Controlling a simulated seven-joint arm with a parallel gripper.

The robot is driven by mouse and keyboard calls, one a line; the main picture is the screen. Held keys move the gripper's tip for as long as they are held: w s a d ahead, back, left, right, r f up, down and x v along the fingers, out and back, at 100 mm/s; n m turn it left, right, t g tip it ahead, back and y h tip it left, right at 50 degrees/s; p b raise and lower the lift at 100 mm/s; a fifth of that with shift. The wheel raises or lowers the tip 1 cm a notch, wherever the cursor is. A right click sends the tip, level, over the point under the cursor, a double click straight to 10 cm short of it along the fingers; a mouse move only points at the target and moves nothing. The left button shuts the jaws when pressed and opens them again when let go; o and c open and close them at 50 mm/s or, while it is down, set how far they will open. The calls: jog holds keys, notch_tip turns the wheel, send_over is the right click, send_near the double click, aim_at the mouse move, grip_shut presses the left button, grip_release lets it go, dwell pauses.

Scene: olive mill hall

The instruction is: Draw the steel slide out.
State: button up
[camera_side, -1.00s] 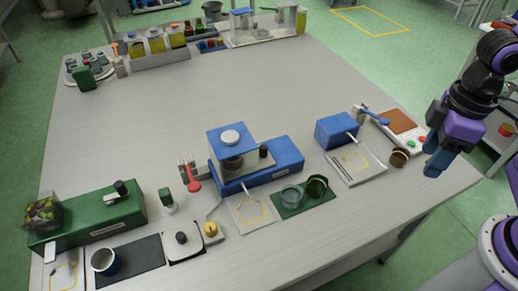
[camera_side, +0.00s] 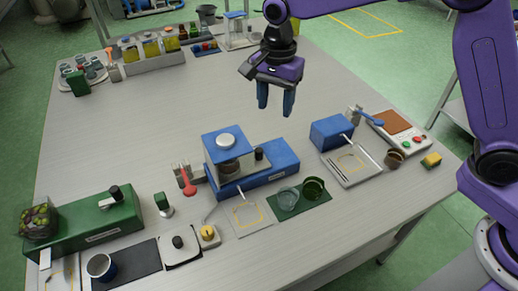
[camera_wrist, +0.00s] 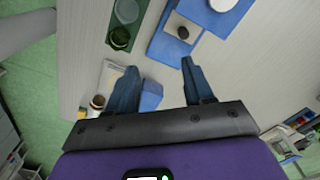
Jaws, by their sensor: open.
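A blue press-like device (camera_side: 280,160) stands mid-table, with a blue-topped clear housing and a white round cap. A light steel-looking plate with a dark knob (camera_side: 259,153) lies on its base at the right of the housing; I take this for the steel slide. How far it sits inside is hard to tell. In the wrist view the dark knob (camera_wrist: 183,32) shows on the blue base (camera_wrist: 163,42). My gripper (camera_side: 275,110) is open and empty, pointing down above the table behind the device. In the wrist view my gripper (camera_wrist: 160,66) shows its spread fingers.
A green tray (camera_side: 302,205) with two cups lies in front of the device. A smaller blue box (camera_side: 331,132) stands right, a green machine (camera_side: 80,222) left. A red-handled tool (camera_side: 188,182) is close at the device's left.

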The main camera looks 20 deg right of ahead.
aim_at(259, 150)
jog(key=w+a+f+m, duration=0.1)
jog(key=w+f+m, duration=0.2)
jog(key=w+m, duration=0.25)
jog(key=f, duration=1.7)
jog(key=shift+a, duration=0.2)
grip_shut()
jog(key=d, duration=1.1)
jog(key=shift+d, duration=0.4)
